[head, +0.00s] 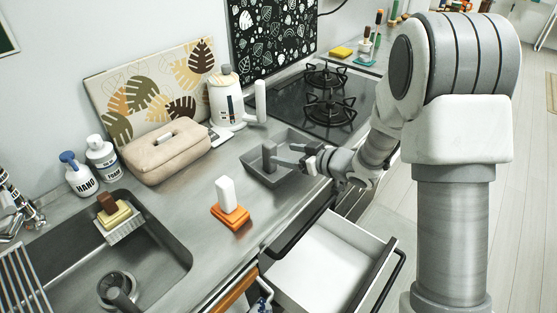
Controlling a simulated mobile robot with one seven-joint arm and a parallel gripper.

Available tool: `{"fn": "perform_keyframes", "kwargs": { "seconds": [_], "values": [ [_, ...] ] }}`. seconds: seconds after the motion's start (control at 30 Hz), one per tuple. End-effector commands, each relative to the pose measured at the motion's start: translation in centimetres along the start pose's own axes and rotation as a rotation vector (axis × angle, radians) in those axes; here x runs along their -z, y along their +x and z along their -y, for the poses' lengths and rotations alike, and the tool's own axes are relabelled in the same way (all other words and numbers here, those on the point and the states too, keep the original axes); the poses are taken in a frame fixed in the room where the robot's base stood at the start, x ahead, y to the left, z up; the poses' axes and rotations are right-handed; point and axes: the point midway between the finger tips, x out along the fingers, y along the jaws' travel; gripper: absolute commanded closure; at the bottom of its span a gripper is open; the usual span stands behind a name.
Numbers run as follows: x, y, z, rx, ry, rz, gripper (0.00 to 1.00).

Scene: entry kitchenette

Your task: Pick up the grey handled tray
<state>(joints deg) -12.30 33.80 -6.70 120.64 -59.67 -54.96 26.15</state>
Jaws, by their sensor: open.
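My gripper hides part of the tray's right side.
An open white drawer (318,262) juts out below the counter. An orange scrubber with white handle (229,205) is in front-left. A beige tissue box (165,152) and sink (165,240) are left.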

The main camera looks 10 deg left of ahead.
Motion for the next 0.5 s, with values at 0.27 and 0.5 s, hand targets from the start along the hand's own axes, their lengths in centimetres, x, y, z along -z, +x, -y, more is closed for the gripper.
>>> {"fn": "perform_keyframes", "kwargs": {
  "seconds": [0.27,0.5],
  "values": [
    [-0.1,5.0,0.1,0.001,-0.001,0.0,0.22],
    [-0.1,6.7,0.1,0.0,-0.001,0.0,0.22]
  ]
}}
